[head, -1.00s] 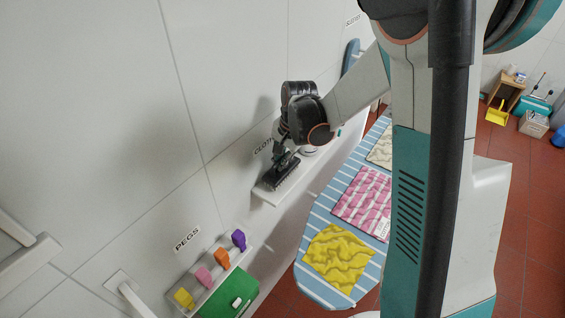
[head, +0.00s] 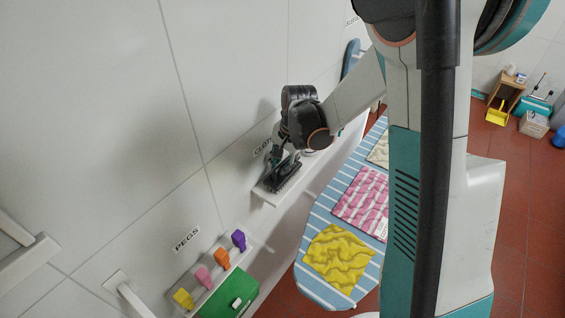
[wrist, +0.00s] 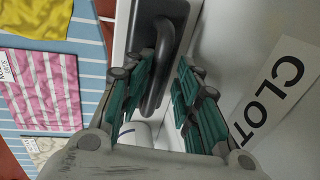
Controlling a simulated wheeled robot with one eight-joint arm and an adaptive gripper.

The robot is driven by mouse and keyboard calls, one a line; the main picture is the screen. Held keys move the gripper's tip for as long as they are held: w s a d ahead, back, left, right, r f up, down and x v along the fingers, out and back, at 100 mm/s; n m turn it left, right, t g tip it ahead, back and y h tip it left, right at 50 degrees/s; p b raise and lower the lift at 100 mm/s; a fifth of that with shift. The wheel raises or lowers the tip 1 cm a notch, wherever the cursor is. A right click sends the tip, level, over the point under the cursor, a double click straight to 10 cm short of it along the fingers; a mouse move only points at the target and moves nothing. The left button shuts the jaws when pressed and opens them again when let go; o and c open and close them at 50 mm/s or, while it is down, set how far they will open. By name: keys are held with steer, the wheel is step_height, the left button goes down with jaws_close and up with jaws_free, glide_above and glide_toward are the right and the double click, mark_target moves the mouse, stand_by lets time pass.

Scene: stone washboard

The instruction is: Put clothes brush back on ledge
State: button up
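The dark clothes brush (head: 284,175) lies on the white wall ledge (head: 266,197) under the partly hidden label. In the wrist view the brush (wrist: 158,25) shows its black back and loop handle on the ledge's pale surface. My gripper (head: 279,156) is right above the brush at its wall side. In the wrist view the green fingers of my gripper (wrist: 160,92) stand apart, with the handle end between them, closer to the left finger. A gap shows between handle and right finger. Whether the left finger touches the handle I cannot tell.
The wall label (wrist: 275,85) is close to the right finger. An ironing board (head: 313,284) with folded yellow, pink and cream cloths stands right of the ledge. A shelf with coloured pegs (head: 221,259) and a green box (head: 232,298) are at the lower left.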

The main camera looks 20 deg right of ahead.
mark_target(289, 173)
step_height(289, 173, up, 12)
steer(key=s+d, duration=0.1)
steer(key=s, duration=0.1)
steer(key=s+r+n+t, duration=0.2)
steer(key=s+r+n, duration=0.2)
steer(key=s, duration=0.6)
steer(key=s+a+r+n+t+h, duration=0.1)
steer(key=s+r+n+t, duration=0.2)
steer(key=s+n, duration=0.3)
steer(key=shift+s+r+n+p, duration=0.45)
steer(key=shift+s+r, duration=0.25)
steer(key=shift+s, duration=1.8)
